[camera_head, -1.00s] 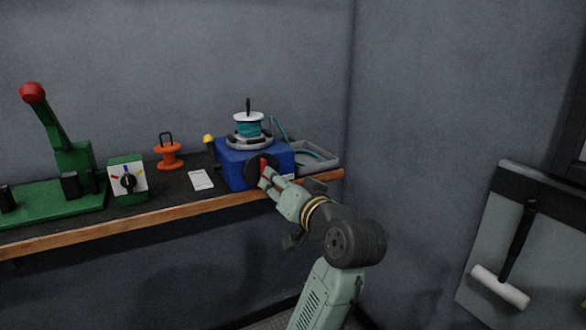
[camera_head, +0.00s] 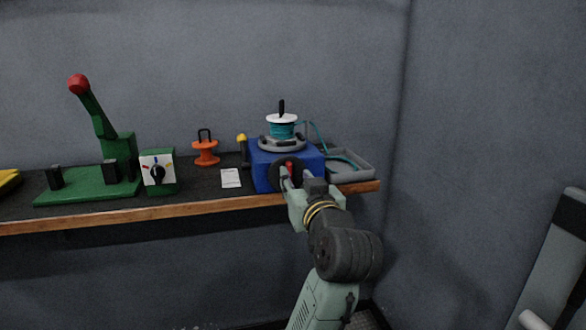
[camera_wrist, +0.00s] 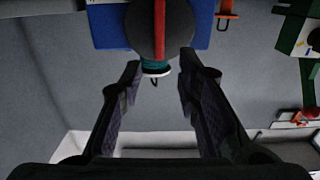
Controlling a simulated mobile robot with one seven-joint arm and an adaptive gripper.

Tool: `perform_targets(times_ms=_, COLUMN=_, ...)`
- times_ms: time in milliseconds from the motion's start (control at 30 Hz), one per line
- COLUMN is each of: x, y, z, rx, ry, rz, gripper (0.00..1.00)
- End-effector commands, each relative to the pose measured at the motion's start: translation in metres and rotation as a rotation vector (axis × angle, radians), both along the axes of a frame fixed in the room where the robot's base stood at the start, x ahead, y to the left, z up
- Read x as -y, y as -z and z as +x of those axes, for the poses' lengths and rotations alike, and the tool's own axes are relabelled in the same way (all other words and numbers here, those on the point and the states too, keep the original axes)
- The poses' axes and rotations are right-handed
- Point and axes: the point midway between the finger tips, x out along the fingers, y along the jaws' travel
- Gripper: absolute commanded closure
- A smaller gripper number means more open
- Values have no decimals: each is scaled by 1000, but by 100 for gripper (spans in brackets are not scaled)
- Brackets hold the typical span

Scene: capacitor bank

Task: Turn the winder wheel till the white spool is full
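The blue winder box (camera_head: 262,168) stands on the bench. On top, the white spool (camera_head: 281,118) carries teal wire on a grey round base; a teal strand leads off to the right. My gripper (camera_head: 289,181) is at the wheel's front. In the wrist view, my gripper (camera_wrist: 160,62) has its fingers apart with nothing clasped between them. The red handle (camera_wrist: 160,30) on the dark wheel (camera_wrist: 143,20) lies just beyond the fingertips, in line with the gap. Contact cannot be told.
A grey tray (camera_head: 352,178) sits right of the box. The wall closes in on the right.

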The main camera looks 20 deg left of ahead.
Motion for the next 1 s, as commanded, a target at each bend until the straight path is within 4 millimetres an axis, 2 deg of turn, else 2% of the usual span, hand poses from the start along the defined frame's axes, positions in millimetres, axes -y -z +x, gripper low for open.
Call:
perform_targets(times_ms=100, x=-13, y=-1, z=18, rx=-4, ry=-3, rz=0, gripper=70)
perform_targets(times_ms=300, x=-26, y=-1, z=39, rx=-1, ry=-1, rz=2, gripper=70)
perform_targets(times_ms=700, x=-30, y=0, z=45, rx=-1, ry=0, rz=1, gripper=71)
perform_targets(times_ms=1000, x=-30, y=0, z=44, rx=-1, ry=0, rz=1, gripper=91)
